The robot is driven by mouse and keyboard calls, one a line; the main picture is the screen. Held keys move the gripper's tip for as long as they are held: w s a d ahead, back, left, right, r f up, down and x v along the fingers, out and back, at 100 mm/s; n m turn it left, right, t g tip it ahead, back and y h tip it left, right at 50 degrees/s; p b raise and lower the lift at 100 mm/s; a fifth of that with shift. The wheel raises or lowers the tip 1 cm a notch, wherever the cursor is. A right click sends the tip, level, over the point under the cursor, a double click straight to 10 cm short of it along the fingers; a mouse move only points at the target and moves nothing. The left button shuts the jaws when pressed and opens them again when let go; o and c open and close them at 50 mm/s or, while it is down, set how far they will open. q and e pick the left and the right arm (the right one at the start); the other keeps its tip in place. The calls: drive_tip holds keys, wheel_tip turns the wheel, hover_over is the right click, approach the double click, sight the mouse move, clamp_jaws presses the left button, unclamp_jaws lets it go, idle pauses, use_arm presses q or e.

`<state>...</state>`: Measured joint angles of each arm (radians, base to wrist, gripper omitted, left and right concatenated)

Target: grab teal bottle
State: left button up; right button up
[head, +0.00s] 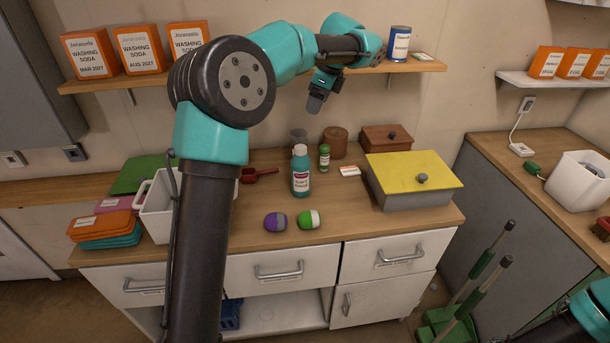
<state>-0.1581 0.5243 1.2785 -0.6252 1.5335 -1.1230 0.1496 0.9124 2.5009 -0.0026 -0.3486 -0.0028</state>
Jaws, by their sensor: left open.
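The teal bottle (301,172) stands upright on the wooden counter, with a white cap and a white and red label. My left gripper (316,102) hangs open and empty above and behind the bottle, near the wall and below the shelf, apart from the bottle. My left arm crosses the left middle of the view and hides part of the counter. Part of my right arm shows at the lower right corner, but its gripper is out of view.
A small green bottle (324,157) stands right beside the teal bottle. A yellow-lidded box (413,175) is to the right, a brown canister (336,142) behind. Purple (275,222) and green-white (308,219) rounded items lie in front. A wooden shelf (425,66) runs above.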

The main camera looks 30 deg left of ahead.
use_arm(q)
approach(301, 147)
drive_tip(key=x, duration=0.5)
drive_tip(key=shift+f, duration=0.1)
drive_tip(key=shift+a, duration=0.1)
drive_tip(key=shift+x, duration=2.6)
drive_tip(key=shift+c, duration=0.3)
clamp_jaws()
